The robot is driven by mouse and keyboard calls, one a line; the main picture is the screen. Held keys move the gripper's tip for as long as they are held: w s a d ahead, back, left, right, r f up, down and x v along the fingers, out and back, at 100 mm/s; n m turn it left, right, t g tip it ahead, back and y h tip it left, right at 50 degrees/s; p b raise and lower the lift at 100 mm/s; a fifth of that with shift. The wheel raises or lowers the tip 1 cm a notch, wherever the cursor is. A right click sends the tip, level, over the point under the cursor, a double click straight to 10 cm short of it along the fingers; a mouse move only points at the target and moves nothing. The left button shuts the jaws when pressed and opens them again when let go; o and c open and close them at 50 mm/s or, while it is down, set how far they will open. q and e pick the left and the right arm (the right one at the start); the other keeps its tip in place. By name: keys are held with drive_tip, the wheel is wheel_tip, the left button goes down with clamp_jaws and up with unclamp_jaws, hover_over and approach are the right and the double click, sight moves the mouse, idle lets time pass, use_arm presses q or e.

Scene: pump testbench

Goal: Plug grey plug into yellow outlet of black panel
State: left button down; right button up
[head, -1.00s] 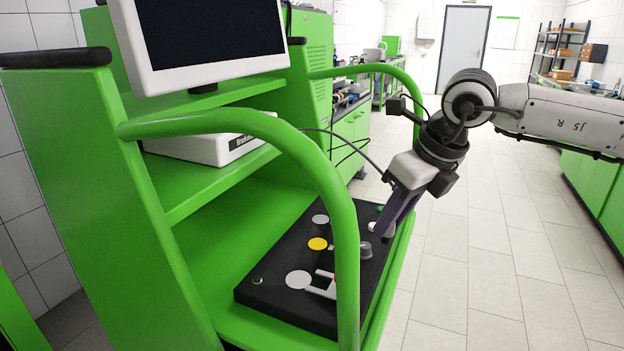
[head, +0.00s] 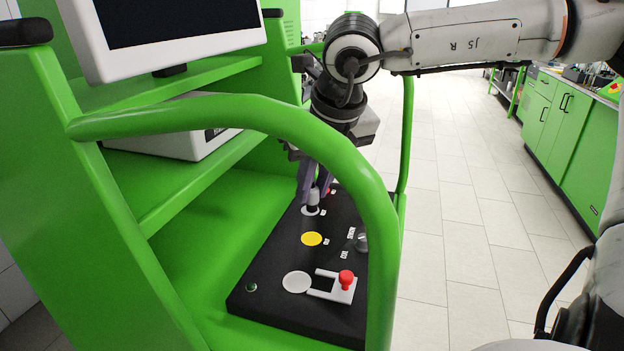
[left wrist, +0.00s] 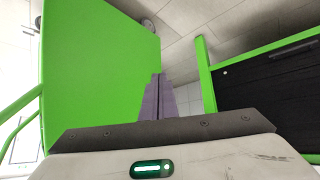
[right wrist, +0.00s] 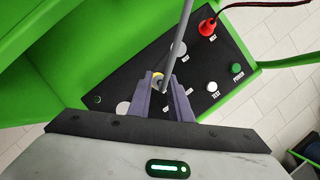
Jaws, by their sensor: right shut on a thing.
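The black panel (head: 262,270) lies on the green bench and carries the round yellow outlet (head: 312,239), whose face is bare in the head view. My right gripper (head: 311,190) is above the far part of the panel, shut on the grey plug (head: 313,197). The plug points down over a light grey disc (head: 310,211); I cannot tell whether it touches. In the right wrist view a grey cable (right wrist: 181,38) rises by the fingers (right wrist: 165,97), and a bit of yellow shows between them. My left gripper (left wrist: 158,98) shows only in the left wrist view, fingers together and empty.
A green curved rail (head: 375,215) arches in front of the panel. A white disc (head: 297,282), a red button (head: 346,278) in a white bracket and a knob (head: 362,242) sit on the panel. A red plug (right wrist: 207,27) stands at its far end. A monitor (head: 180,25) is above.

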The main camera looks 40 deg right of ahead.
sight(315, 210)
wheel_tip(315, 210, down, 5)
drive_tip(key=b, duration=0.2)
drive_tip(key=shift+b, duration=0.4)
drive_tip(key=shift+f+b, duration=0.35)
drive_tip(key=shift+b, duration=0.1)
drive_tip(key=shift+f, duration=0.2)
drive_tip(key=shift+b, duration=0.35)
drive_tip(key=shift+w, duration=0.1)
drive_tip(key=shift+b, duration=0.85)
drive_tip(key=shift+f+b, duration=1.1)
drive_tip(key=shift+b, duration=0.25)
idle(0.4)
